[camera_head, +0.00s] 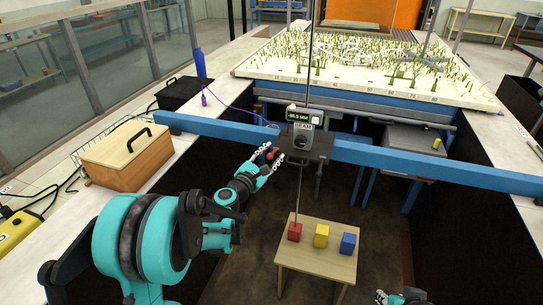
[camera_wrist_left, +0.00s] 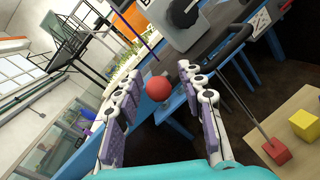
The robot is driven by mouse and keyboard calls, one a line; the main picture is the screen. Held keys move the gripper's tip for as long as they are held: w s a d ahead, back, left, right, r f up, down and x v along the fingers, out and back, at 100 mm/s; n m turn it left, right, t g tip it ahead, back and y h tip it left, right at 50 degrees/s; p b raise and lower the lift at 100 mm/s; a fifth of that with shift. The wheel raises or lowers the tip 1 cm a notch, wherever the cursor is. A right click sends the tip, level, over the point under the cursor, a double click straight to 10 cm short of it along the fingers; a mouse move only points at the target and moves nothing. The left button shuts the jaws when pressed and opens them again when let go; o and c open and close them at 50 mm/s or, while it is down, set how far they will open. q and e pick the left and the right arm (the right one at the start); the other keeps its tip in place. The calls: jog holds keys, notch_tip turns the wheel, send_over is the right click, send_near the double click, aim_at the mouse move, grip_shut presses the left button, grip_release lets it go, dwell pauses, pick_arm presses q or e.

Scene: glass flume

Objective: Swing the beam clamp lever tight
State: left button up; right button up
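The blue beam (camera_head: 190,125) crosses the flume. A dark clamp block (camera_head: 318,147) sits on it, under a grey unit marked BEAM (camera_head: 302,137). The lever's red ball knob (camera_head: 272,153) shows at the left of the clamp. In the left wrist view the red knob (camera_wrist_left: 158,88) lies between and beyond my finger pads, with space on both sides. My left gripper (camera_head: 270,160) is open around it; its spread fingers (camera_wrist_left: 161,75) show no contact. The lever's arm behind the knob is mostly hidden. My right gripper (camera_head: 388,298) is only partly visible at the bottom edge.
A small wooden table (camera_head: 318,264) holds red (camera_head: 294,232), yellow (camera_head: 321,236) and blue (camera_head: 348,243) cubes. A thin rod drops from the clamp to the red cube. A wooden box (camera_head: 128,155) stands left. The planted model bed (camera_head: 365,68) lies behind the beam.

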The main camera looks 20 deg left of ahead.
pick_arm(q)
grip_shut()
jog(key=shift+r, duration=0.1)
